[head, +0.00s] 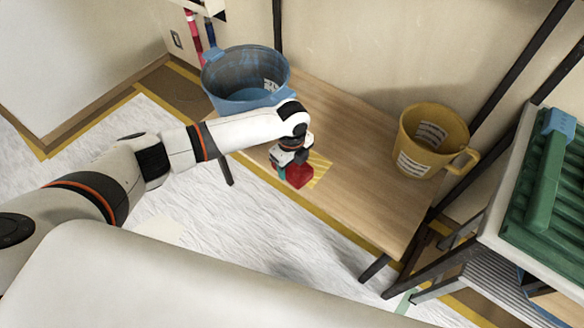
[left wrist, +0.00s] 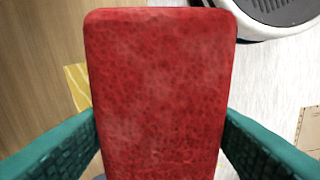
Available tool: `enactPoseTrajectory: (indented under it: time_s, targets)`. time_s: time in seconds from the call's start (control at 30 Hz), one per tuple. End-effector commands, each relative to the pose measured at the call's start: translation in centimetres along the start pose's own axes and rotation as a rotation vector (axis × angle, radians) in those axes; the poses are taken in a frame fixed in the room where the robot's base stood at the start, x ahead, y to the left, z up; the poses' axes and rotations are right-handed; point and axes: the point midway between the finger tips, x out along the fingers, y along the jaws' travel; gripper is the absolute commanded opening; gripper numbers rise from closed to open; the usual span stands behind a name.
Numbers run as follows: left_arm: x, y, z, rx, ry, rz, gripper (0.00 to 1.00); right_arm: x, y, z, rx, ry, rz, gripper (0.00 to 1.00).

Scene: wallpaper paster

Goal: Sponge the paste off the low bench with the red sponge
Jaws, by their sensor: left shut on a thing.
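The red sponge (head: 297,177) is held in my left gripper (head: 289,166), low over the front part of the low bench (head: 365,190). In the left wrist view the red sponge (left wrist: 160,90) fills the middle, between two teal fingers. Yellow paste streaks (head: 320,166) show on the bench top just right of the sponge. A yellow patch also shows in the left wrist view (left wrist: 77,85), left of the sponge. I cannot tell whether the sponge touches the bench. My right gripper is not in view.
A blue bucket (head: 225,98) stands at the bench's left end. A yellow mug-shaped container (head: 420,125) stands at its back right. A green ribbed tray (head: 545,200) sits on a stand at the right. White sheeting (head: 245,245) covers the floor in front.

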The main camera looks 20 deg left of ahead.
Motion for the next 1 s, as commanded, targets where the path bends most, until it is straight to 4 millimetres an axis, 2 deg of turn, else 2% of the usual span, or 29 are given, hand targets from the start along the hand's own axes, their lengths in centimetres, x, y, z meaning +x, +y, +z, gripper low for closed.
enactPoseTrajectory:
  time_s: [0.47,0.73,1.0]
  targets:
    - [0.1,0.2,-0.1,0.033,-0.003,-0.003,0.36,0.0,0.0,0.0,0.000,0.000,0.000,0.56]
    - [-0.1,0.2,-0.1,0.032,-0.001,-0.001,0.36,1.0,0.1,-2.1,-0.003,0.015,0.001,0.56]
    - [2.3,0.2,-0.1,0.030,-0.001,0.000,0.36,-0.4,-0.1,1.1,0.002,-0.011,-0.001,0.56]
